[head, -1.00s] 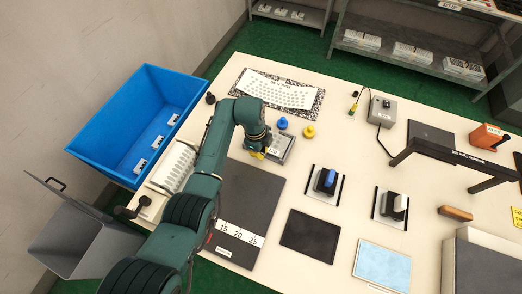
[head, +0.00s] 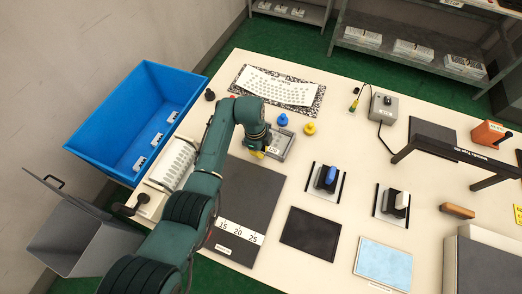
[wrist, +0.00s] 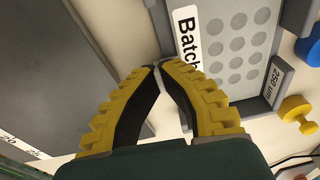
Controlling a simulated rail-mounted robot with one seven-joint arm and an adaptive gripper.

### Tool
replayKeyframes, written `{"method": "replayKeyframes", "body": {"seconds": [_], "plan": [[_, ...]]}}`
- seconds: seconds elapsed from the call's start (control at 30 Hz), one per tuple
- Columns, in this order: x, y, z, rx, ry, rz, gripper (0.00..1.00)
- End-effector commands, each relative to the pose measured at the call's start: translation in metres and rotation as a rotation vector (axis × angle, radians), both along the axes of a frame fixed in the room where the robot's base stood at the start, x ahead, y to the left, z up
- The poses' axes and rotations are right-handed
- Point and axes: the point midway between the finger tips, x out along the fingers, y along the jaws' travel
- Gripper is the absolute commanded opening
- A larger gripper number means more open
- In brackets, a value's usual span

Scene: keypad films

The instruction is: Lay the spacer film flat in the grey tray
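The grey tray (head: 289,146) stands right of my gripper (head: 262,154) on the table. In the wrist view its wall (wrist: 158,22) runs beside the fingers. A grey sheet with rows of round dots (wrist: 232,48), apparently the spacer film, lies inside it. It has a white "Batch" label (wrist: 187,38) and looks flat where I can see it. My right finger hides its near-left corner. My yellow fingers (wrist: 157,66) are close together at the tips, by the tray's left wall. Whether they pinch a film edge is unclear.
A blue knob (head: 282,120) and a yellow knob (head: 309,128) stand close to the tray. A dark board with a numbered strip (head: 250,195) lies in front. A white keypad sheet (head: 278,87) lies behind on a speckled mat. A blue bin (head: 110,143) is at left.

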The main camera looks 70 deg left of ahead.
Motion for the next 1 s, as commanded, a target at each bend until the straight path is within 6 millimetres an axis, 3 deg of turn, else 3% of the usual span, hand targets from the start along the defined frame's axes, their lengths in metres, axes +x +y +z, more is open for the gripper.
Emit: {"method": "replayKeyframes", "body": {"seconds": [0.27, 0.4, 0.47, 0.77, 0.87, 1.0], "plan": [[0.0, 0.0, -0.002, 0.0, 0.0, 0.0, 0.0], [0.0, 0.0, -0.002, 0.0, 0.0, 0.0, 0.28], [0.0, 0.0, -0.002, 0.0, 0.0, 0.0, 0.37], [0.0, 0.0, 0.0, 0.001, -0.001, 0.0, 0.37], [-0.001, 0.002, 0.011, 0.003, -0.001, 0.0, 0.37], [-0.004, 0.004, 0.043, 0.004, -0.003, 0.001, 0.37]]}}
